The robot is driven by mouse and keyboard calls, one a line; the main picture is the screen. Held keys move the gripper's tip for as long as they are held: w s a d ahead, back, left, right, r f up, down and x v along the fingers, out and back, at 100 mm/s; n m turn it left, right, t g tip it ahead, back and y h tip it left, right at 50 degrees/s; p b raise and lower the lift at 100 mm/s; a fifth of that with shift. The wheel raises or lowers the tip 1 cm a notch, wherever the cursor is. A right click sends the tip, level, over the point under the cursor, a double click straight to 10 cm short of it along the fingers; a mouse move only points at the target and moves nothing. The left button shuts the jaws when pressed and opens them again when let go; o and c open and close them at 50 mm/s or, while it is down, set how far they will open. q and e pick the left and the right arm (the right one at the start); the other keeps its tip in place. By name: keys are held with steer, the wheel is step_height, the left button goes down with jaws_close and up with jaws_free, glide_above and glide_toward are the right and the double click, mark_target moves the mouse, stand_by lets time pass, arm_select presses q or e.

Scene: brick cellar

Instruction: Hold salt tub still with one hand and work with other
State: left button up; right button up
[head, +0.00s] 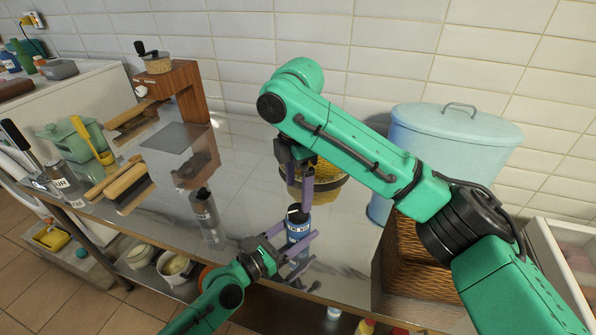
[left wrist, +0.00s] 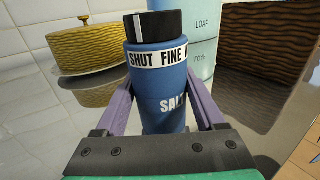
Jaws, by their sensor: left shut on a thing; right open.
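The salt tub (head: 298,228) is a blue cylinder with a black cap, upright on the shiny metal counter. In the left wrist view the tub (left wrist: 165,85) shows a white band reading "SHUT FINE" and part of the word "SAL". Its black cap (left wrist: 153,25) carries a white mark. My left gripper (head: 294,240) is shut on the tub, with a purple finger at each side of its body. My right gripper (head: 297,184) is open and empty, pointing down above and just behind the cap in the head view. It does not show in the left wrist view.
A blue lidded bin (head: 440,135) and a wicker basket (head: 405,255) stand right. Bare counter lies between bottle and tub.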

mark_target(298, 210)
step_height(298, 210, up, 6)
steer(key=shift+r, duration=0.15)
arm_select(q)
steer(key=o, duration=1.5)
steer(key=v, duration=1.1)
steer(key=shift+s+a, duration=0.35)
steer(key=shift+s, duration=0.1)
